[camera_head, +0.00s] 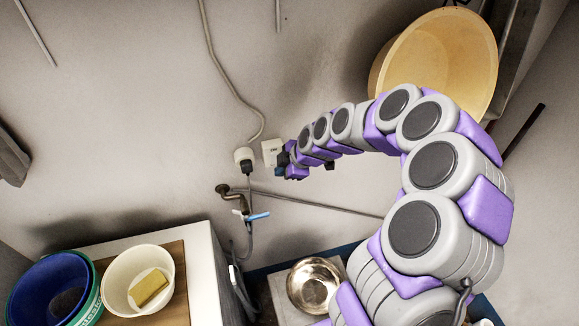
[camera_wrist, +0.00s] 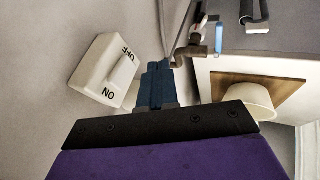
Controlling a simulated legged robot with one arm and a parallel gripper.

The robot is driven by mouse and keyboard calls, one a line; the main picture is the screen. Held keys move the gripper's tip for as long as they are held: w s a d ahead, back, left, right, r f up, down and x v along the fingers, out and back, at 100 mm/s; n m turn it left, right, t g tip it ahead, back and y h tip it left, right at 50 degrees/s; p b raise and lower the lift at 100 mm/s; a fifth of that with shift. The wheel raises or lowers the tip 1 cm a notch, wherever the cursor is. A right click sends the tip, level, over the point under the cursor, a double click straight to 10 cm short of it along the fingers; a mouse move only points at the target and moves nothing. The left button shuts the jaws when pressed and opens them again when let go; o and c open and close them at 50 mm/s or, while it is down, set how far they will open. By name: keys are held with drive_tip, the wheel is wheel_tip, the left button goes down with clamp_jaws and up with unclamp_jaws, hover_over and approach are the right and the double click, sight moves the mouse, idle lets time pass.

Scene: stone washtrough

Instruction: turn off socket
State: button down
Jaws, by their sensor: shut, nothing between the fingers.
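The white switch box of the socket (camera_head: 271,151) is on the wall in the head view, just left of my gripper (camera_head: 281,172). In the wrist view the switch box (camera_wrist: 100,68) is at left, with OFF lettered at its upper end and ON at its lower end. I cannot tell which way its rocker is set. My gripper (camera_wrist: 157,72) shows there as blue fingers pressed together, empty, to the right of the box. A small gap shows between fingers and box in that view; contact is not clear.
A round plug fitting (camera_head: 244,158) with a cable is left of the switch. A brass tap (camera_head: 232,193) with a blue handle is below. A yellow basin (camera_head: 440,55) hangs upper right. A white bowl (camera_head: 120,290) and blue tub (camera_head: 25,290) stand lower left.

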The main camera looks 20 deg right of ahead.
sight(275, 158)
drive_tip(key=shift+w+f, duration=0.1)
drive_tip(key=shift+w, duration=1.45)
drive_tip(key=shift+f+b, duration=0.1)
drive_tip(key=shift+b, duration=0.2)
drive_tip(key=shift+w+d+t+b, duration=0.1)
drive_tip(key=shift+t+b, duration=0.3)
drive_tip(key=shift+b, duration=0.2)
